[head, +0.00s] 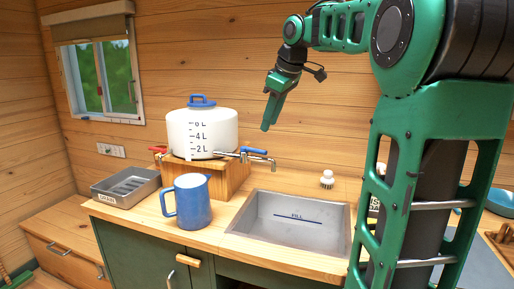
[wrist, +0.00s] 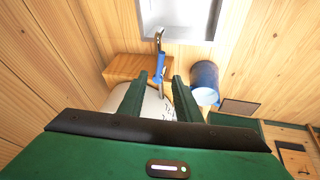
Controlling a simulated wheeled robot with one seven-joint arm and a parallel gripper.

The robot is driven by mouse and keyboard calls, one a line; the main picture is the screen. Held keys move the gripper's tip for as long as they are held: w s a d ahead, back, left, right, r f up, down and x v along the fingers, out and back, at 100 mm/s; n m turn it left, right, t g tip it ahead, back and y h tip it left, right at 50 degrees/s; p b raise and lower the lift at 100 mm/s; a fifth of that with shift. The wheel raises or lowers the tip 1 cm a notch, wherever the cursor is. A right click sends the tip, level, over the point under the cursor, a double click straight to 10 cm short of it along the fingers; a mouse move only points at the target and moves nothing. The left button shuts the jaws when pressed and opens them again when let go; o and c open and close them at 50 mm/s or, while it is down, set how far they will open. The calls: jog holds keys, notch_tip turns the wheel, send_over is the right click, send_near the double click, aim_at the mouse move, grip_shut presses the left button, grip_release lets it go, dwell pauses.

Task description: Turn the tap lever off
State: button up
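A white water tank (head: 202,132) with a blue lid and litre marks stands on a wooden block (head: 228,181). A metal tap (head: 262,161) sticks out to its right, over the left part of the sink, with a blue lever (head: 253,150) lying roughly along the spout. I can make out no water stream. My gripper (head: 267,127) hangs above the tap, fingers pointing down. In the wrist view my gripper (wrist: 160,77) is open, and the blue lever (wrist: 158,67) shows beyond the gap between the fingertips, apparently untouched. A second lever, red (head: 157,150), is at the tank's left.
A metal tray (head: 125,187) lies at left, and a small white brush (head: 327,179) behind the sink. The air around the tap is free.

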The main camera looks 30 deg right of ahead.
aim_at(261, 151)
jog(key=x, duration=1)
jog(key=shift+w+a+f, duration=0.1)
jog(key=shift+f, duration=0.05)
jog(key=shift+c, duration=0.7)
